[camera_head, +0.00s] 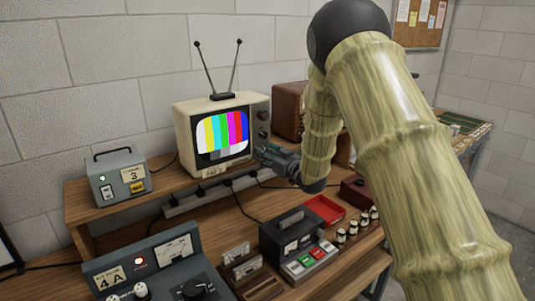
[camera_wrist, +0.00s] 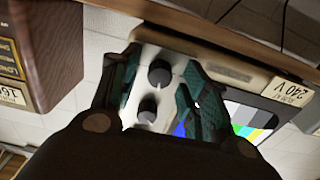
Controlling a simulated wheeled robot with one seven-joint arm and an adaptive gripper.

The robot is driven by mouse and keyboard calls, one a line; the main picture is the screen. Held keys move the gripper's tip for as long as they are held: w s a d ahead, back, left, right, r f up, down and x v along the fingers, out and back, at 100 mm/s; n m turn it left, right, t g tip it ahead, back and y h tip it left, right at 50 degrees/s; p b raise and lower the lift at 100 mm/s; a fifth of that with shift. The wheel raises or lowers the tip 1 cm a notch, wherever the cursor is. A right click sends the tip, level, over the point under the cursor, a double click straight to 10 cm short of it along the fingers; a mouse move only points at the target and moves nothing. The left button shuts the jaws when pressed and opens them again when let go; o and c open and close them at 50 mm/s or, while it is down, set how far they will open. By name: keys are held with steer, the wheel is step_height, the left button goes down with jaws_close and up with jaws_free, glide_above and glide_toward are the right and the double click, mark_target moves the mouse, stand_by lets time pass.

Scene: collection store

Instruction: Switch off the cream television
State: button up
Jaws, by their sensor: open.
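The cream television (camera_head: 184,128) stands on the raised shelf against the wall, with a two-rod antenna on top. Its screen (camera_head: 222,134) is lit with colour bars. Dark round knobs (camera_head: 263,115) sit on its right side of the front. My gripper (camera_head: 264,153) is at the television's lower right front corner. In the wrist view, which is upside down, my open gripper (camera_wrist: 155,92) has one finger on each side of two dark knobs (camera_wrist: 159,74) on the cream panel. I cannot tell whether a finger touches them. Part of the screen (camera_wrist: 246,117) shows beside the right finger.
A brown cabinet (camera_head: 289,108) stands close to the television's right. A grey box (camera_head: 117,181) with a green light is on the left. A power strip (camera_head: 205,193) with cables runs below. A control console (camera_head: 145,267) and a cassette deck (camera_head: 290,235) fill the front.

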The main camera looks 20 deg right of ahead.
steer(key=shift+c, duration=0.3)
jaws_close()
steer(key=shift+f+b, duration=0.15)
steer(key=shift+b, duration=0.25)
steer(key=n+b, duration=1.5)
steer(key=b, duration=0.4)
steer(key=shift+n, duration=0.4)
steer(key=shift+d, duration=0.1)
